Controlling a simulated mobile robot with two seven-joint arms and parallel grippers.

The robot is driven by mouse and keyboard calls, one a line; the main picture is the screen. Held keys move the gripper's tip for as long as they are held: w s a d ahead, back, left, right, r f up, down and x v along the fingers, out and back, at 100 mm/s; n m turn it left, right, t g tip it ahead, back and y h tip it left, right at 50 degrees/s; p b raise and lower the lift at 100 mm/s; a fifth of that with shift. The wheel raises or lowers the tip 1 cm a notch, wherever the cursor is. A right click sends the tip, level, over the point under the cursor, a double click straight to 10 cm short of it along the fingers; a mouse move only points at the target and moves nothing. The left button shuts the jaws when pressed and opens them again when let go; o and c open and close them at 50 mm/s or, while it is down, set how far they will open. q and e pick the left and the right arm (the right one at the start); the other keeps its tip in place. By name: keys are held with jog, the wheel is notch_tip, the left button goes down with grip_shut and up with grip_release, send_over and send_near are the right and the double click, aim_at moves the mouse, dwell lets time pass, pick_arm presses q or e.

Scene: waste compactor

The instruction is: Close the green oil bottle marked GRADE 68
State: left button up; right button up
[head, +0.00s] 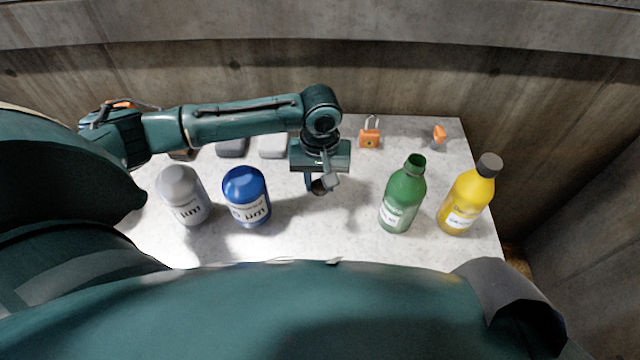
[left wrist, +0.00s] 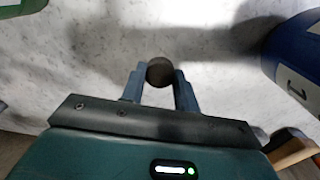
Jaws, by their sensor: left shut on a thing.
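The green oil bottle (head: 403,198) stands upright on the right half of the table in the head view. Its neck shows an open top with no cap on it. Its label faces me, but the print is too small to read. My left gripper (head: 321,187) is left of the bottle, apart from it, pointing down over the table. It is shut on a small dark round cap (left wrist: 159,72), seen between the fingertips in the left wrist view. A green edge (left wrist: 20,8) shows at that view's top left corner. My right gripper is not in view.
A yellow bottle (head: 466,198) with a dark cap stands right of the green one. A blue bottle (head: 246,198) and a grey bottle (head: 184,197) stand left of my gripper. An orange padlock (head: 370,134) and another orange item (head: 438,134) lie behind. Bare table (head: 345,225) separates blue and green.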

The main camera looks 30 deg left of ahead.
pick_arm(q)
notch_tip(320, 180, up, 10)
jog(key=shift+p, duration=0.45)
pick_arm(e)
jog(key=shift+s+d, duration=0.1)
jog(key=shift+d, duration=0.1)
